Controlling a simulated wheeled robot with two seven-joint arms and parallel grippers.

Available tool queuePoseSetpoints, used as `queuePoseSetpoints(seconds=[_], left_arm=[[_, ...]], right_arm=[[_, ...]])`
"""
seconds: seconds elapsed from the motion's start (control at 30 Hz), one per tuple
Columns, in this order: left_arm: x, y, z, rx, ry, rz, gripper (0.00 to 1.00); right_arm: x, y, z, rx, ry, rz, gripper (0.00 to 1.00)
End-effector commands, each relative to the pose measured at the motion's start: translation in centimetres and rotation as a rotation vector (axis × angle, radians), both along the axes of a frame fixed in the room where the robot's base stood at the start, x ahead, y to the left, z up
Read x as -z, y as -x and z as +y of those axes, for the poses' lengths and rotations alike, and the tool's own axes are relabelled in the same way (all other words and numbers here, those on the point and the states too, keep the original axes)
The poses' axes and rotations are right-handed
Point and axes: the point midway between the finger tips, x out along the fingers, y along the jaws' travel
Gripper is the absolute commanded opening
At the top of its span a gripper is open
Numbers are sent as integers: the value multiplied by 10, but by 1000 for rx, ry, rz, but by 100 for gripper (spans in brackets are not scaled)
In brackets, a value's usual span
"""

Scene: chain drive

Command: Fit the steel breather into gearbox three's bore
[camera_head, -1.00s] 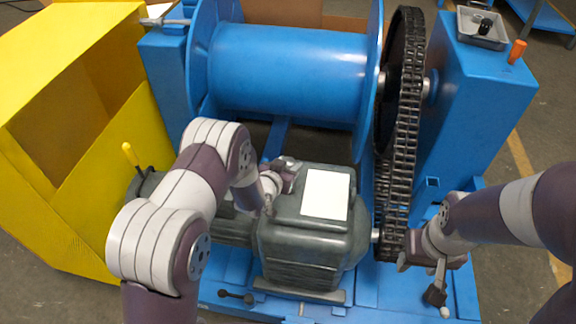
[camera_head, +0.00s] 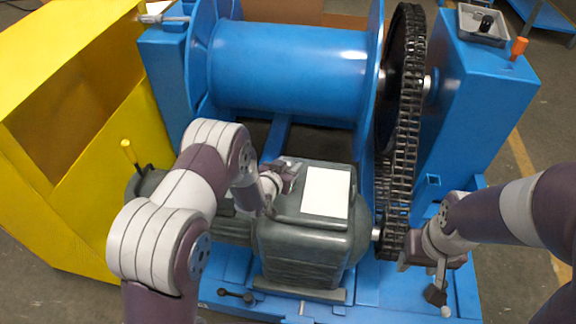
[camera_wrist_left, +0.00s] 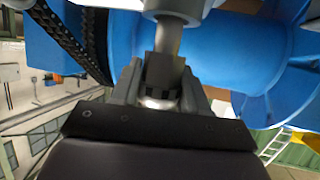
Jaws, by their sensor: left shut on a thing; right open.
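A dark grey-green gearbox housing (camera_head: 300,238) with a white plate on top stands on the blue base in the head view. No number on it is readable, and its bore cannot be made out. My left gripper (camera_head: 290,172) is at the housing's upper left edge. In the left wrist view its fingers (camera_wrist_left: 160,88) are shut on a grey metal part with a round head (camera_wrist_left: 178,8) and a narrower stem, seemingly the steel breather. Whether that part touches the housing cannot be told. My right gripper (camera_head: 432,262) is open, right of the housing, low beside the chain.
A large blue drum (camera_head: 290,68) lies behind the housing, with a black chain (camera_head: 402,150) to its right. A yellow guard (camera_head: 85,150) stands at the left. A grey tray (camera_head: 482,28) and an orange object (camera_head: 518,48) sit on the right blue block.

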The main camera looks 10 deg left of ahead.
Motion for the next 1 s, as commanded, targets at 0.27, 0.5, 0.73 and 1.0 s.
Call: queuePoseSetpoints(seconds=[0.27,0.5,0.73,1.0], left_arm=[[8,0,0,0,0,-1,11],[14,0,0,0,0,-1,11],[19,0,0,0,1,-2,11],[26,0,0,0,1,-2,11]], right_arm=[[7,0,0,0,0,0,49],[12,0,0,0,0,0,49],[16,0,0,0,0,0,49],[22,0,0,0,0,0,49]])
